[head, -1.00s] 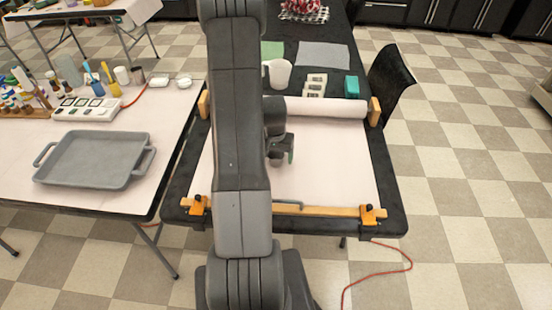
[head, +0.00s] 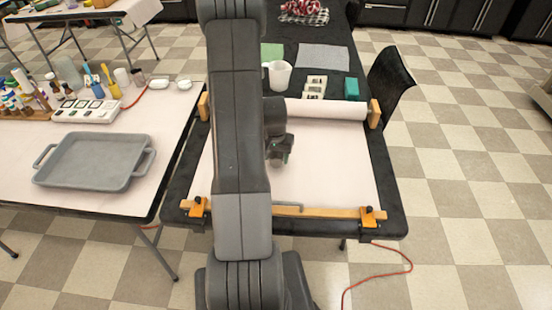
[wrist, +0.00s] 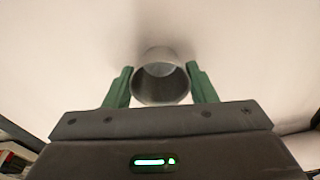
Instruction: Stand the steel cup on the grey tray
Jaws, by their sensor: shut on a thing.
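The steel cup (wrist: 160,84) shows in the wrist view with its open mouth toward the camera. The green fingers of my gripper (wrist: 160,88) press on it from both sides. In the head view my gripper (head: 280,157) is over the white paper on the dark table, partly behind my arm. I cannot make out the cup there, nor tell whether it touches the paper. The grey tray (head: 52,181) lies on the left table. It has raised walls and two handles, and it looks empty.
A gap separates the left table from the paper-covered table (head: 330,165). A paper roll (head: 325,108), a white jug (head: 279,74) and a teal block (head: 351,87) are at its back.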

